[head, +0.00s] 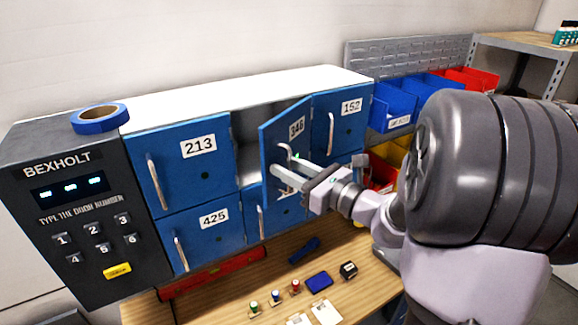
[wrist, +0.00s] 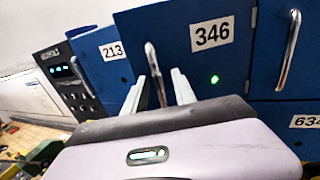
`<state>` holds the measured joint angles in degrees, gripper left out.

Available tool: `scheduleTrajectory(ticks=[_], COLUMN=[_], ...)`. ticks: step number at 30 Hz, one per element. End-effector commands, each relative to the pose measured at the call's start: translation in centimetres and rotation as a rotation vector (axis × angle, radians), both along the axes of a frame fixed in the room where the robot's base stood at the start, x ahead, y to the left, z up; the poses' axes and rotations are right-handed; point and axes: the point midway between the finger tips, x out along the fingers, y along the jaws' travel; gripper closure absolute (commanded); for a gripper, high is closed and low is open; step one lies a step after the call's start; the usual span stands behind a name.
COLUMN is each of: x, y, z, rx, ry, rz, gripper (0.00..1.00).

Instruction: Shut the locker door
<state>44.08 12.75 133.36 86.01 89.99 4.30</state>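The locker door 346 (head: 273,135) is blue and stands ajar, swung out from its compartment with its hinge side at the right. In the wrist view the door (wrist: 225,65) shows its number label and a lit green light. Its silver handle (wrist: 151,62) is near the door's left edge. My gripper (head: 287,163) is in front of the door with its fingers apart. In the wrist view my gripper's fingers (wrist: 160,88) appear on either side of the lower handle, with gaps showing. Whether they touch the handle or door I cannot tell.
Locker doors 213 (head: 190,160), 425 (head: 205,235) and 152 (head: 340,120) look shut. A keypad panel (head: 85,220) is at the left, with blue tape (head: 98,118) on top. The wooden bench (head: 235,290) below holds stamps and small items. Blue bins (head: 395,105) stand at the right.

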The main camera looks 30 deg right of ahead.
Motion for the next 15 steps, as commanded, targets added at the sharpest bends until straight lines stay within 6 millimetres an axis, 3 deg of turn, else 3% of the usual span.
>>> scheduleTrajectory(ticks=[4,9,15], x=[-0.03,-0.04,-0.05], y=[-0.01,-0.01,-0.02], z=[-0.01,0.01,0.02], rx=[0.0,0.0,0.0], ry=[0.0,0.0,0.0], rz=[0.0,0.0,0.0], gripper=[0.69,1.0,1.0])
